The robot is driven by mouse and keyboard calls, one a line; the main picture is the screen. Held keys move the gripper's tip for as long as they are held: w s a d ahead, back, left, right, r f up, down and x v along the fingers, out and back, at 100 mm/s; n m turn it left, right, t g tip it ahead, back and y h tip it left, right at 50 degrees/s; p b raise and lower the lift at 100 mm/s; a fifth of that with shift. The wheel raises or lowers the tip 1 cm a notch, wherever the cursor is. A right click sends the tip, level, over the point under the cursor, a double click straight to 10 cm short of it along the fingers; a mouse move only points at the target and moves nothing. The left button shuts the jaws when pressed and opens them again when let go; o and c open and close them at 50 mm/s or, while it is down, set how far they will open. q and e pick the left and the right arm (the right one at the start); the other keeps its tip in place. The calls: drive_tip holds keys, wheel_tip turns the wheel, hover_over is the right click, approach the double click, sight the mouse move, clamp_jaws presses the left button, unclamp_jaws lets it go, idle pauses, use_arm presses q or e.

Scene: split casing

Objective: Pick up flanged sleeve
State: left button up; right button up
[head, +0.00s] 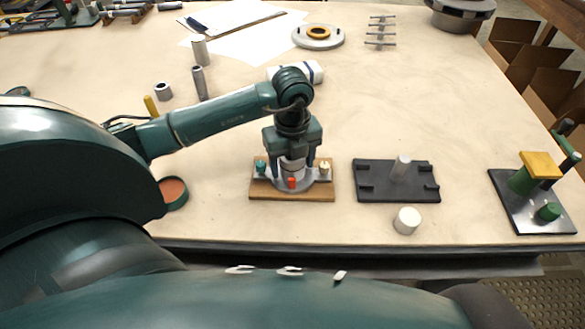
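A light grey, round part with a wide flange at its base (292,183), which looks like the flanged sleeve, sits on a wooden board (255,192) near the table's front edge. My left gripper (292,164) points straight down over it. Its two fingers stand apart on either side of the grey upright part, low and close to the board. I see no clear contact, and the gripper body hides the top of the part. A small red piece (291,183) shows at its front. My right gripper is not in view.
A teal-capped post (261,166) and a pale-capped post (324,168) flank the part closely. Metal tubes (199,83) stand behind my arm.

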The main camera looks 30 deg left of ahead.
use_arm(q)
clamp_jaws()
drive_tip(key=shift+w+r, duration=0.15)
drive_tip(key=shift+r, duration=0.2)
wheel_tip(320, 180, up, 10)
drive_tip(key=shift+f, duration=0.25)
idle(0.6)
